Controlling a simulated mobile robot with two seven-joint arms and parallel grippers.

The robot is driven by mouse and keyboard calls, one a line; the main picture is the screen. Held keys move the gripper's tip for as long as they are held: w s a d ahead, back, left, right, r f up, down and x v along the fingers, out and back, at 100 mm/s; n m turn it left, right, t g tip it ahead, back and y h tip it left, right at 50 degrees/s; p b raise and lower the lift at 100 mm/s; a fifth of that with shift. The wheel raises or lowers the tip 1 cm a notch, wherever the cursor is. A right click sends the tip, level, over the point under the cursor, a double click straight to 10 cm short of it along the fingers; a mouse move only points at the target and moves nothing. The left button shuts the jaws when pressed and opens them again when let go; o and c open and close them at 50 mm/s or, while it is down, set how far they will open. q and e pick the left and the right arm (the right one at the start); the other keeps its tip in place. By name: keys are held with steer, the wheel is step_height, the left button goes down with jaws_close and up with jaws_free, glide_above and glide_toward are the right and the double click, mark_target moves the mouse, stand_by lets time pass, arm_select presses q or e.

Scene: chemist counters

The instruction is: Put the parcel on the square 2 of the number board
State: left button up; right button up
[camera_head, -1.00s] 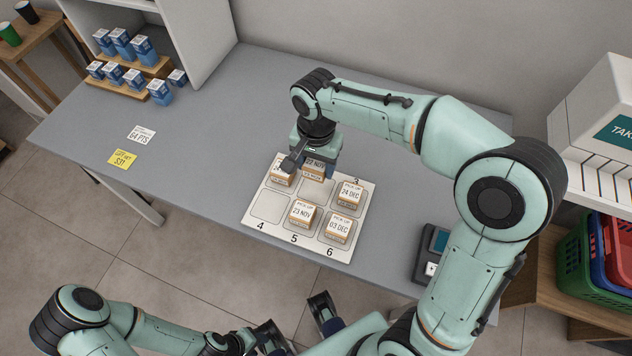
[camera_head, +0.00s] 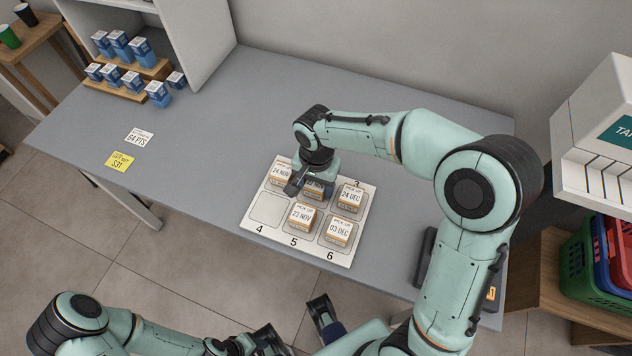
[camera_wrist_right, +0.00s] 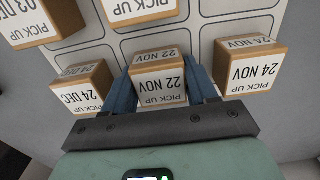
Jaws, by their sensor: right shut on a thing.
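The parcel marked 22 NOV (camera_wrist_right: 159,80), a small white-and-brown box, sits between the blue fingers of my right gripper (camera_wrist_right: 163,88), which is shut on it. In the head view the gripper (camera_head: 316,184) holds the parcel (camera_head: 315,188) at square 2 of the white number board (camera_head: 262,228), in the back row between the 24 NOV parcel (camera_head: 281,175) and the 24 DEC parcel (camera_head: 351,196). I cannot tell if it touches the board. The square's number is hidden. My left gripper (camera_head: 296,330) is open and empty, low at the front.
The 23 NOV parcel (camera_head: 302,216) is on square 5 and the 03 DEC parcel (camera_head: 339,231) on square 6. Square 4 is bare. Blue-and-white boxes (camera_head: 118,72) stand at the back left. A yellow note (camera_head: 120,161) lies left; the counter between is clear.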

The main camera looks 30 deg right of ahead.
steer(key=o, duration=1.1)
steer(key=shift+r, duration=0.1)
steer(key=shift+r, duration=0.4)
step_height(320, 180, up, 11)
steer(key=shift+r+p, duration=0.15)
steer(key=shift+p, duration=1)
